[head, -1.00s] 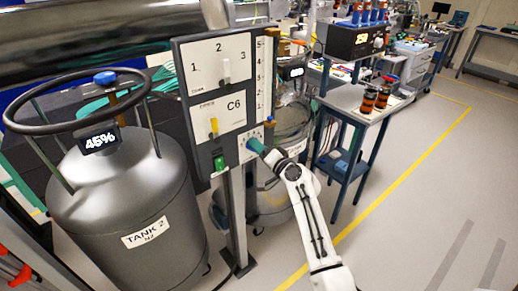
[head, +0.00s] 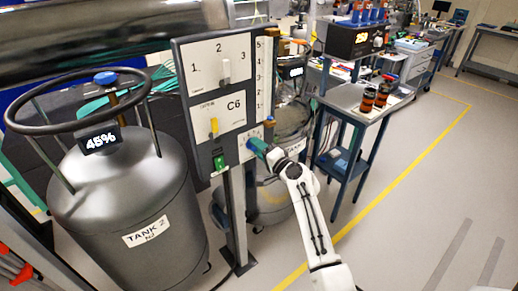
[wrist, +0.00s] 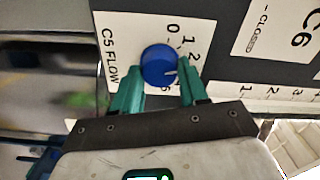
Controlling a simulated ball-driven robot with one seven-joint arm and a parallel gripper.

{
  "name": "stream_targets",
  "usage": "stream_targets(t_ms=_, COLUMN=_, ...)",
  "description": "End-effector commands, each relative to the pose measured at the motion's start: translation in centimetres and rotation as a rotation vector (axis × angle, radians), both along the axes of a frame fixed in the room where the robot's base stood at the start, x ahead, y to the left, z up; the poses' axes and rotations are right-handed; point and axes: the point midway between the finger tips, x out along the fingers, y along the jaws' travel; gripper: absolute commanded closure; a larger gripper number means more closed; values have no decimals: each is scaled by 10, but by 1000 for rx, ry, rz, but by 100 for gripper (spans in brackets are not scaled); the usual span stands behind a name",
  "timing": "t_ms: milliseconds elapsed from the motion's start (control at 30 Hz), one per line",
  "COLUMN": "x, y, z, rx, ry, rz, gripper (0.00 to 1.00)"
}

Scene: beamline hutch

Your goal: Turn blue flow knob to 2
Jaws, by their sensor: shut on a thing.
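The blue flow knob (wrist: 158,65) sits on the white "C5 FLOW" plate (wrist: 116,38) in the wrist view. The digits 0, 1 and 2 run clockwise from above it to its right. Its white mark is at its lower right, pointing past the 2; digits there are partly hidden by a finger. My gripper (wrist: 160,84) has its green fingers on both sides of the knob, shut on it. In the head view my gripper (head: 258,147) is at the lower right of the grey panel (head: 184,75) and largely hides the knob.
The panel also carries a C6 yellow lever (head: 214,127), a grey three-position switch (head: 226,70) and a green switch (head: 219,162). A large grey tank (head: 128,200) stands at left.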

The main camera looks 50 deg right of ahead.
Motion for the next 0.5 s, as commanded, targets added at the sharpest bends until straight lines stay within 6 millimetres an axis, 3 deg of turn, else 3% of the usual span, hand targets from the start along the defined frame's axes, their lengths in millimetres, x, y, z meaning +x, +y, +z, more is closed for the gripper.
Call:
stream_targets(t_ms=33, x=-1, y=-1, z=-2, rx=1, ry=3, rz=-2, gripper=87)
stream_targets(t_ms=67, x=-1, y=-1, z=-2, rx=1, ry=3, rz=-2, gripper=56)
stream_targets(t_ms=100, x=-1, y=-1, z=-2, rx=1, ry=3, rz=-2, gripper=52)
stream_targets(t_ms=300, x=-1, y=0, z=-1, rx=0, ry=2, rz=-1, gripper=33)
stream_targets(t_ms=500, x=0, y=0, z=0, rx=-1, ry=1, rz=0, gripper=31)
